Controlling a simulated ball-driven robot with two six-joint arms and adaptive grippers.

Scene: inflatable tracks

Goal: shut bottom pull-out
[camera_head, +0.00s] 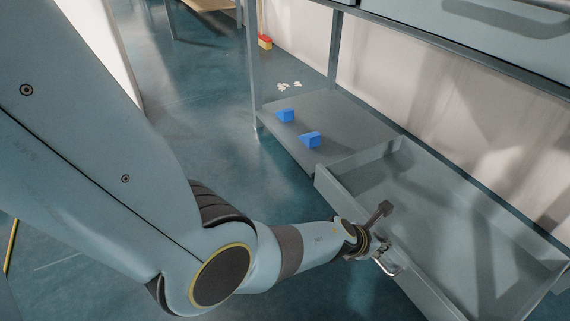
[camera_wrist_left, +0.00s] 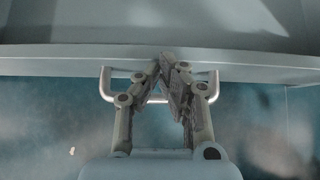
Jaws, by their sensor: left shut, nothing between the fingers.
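The bottom pull-out (camera_head: 352,187) is a grey open drawer, extended from under the bench in the head view. It looks empty. Its front panel (camera_wrist_left: 40,60) runs across the left wrist view, with a pale bar handle (camera_wrist_left: 105,85) on it; part of the handle (camera_head: 388,268) also shows in the head view. My left gripper (camera_wrist_left: 168,62) is shut with nothing held, its fingertips over the handle at the front panel. In the head view my left gripper (camera_head: 378,232) is beside the drawer front. Whether the fingers touch the panel cannot be told. My right gripper is not in view.
A low grey shelf (camera_head: 335,120) beside the drawer holds two blue wedges (camera_head: 310,139). A bench post (camera_head: 251,65) stands at its far end. An upper drawer (camera_head: 520,40) is above right. A red and yellow item (camera_head: 265,42) is farther back. Floor left of the shelf is clear.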

